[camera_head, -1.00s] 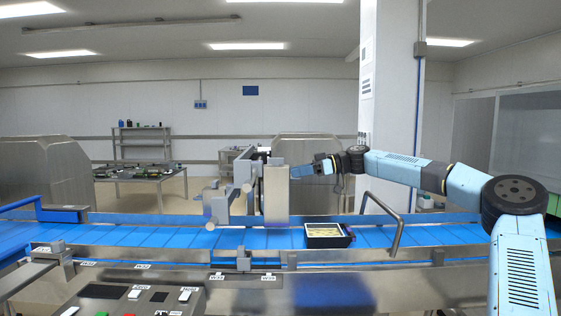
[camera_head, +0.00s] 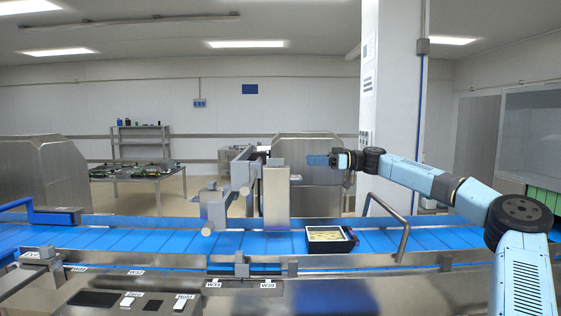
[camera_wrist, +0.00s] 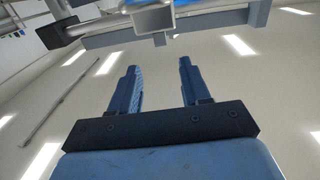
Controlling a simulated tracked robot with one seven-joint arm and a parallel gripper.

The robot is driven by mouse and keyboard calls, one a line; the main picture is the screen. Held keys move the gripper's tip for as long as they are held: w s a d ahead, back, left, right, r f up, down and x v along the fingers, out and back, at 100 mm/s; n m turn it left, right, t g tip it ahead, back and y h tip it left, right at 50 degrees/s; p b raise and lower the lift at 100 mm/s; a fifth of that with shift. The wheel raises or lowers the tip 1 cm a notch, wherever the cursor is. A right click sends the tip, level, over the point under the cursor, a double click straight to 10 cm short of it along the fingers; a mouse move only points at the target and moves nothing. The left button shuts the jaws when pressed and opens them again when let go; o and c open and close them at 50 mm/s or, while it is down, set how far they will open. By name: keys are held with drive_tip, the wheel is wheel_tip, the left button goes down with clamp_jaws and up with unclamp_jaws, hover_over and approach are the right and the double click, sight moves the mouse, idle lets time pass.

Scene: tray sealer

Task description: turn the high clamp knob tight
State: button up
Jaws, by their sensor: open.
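My gripper (camera_head: 318,160) is at the right of the upright metal housing of the sealer (camera_head: 276,197), level with its top and apart from it in the picture. In the wrist view my gripper (camera_wrist: 158,65) has its two blue fingers spread, with nothing between them. Beyond the fingertips in that view is a square metal tube end (camera_wrist: 153,18) on a bar. Grey bars and round ends (camera_head: 241,176) stand at the left of the housing. I cannot single out the high clamp knob in either view.
A blue conveyor (camera_head: 400,238) crosses below, with a black tray (camera_head: 327,249) on it. A bent metal rail (camera_head: 403,240) rises to the tray's right. A control panel (camera_head: 130,300) is in front. A white column (camera_head: 390,110) stands behind my arm.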

sight(281, 159)
drive_tip(key=a, duration=0.8)
drive_tip(key=w+a, duration=0.1)
drive_tip(key=a, duration=0.3)
drive_tip(key=shift+w, duration=0.1)
drive_tip(key=shift+c, duration=0.2)
drive_tip(key=shift+d, duration=0.1)
clamp_jaws()
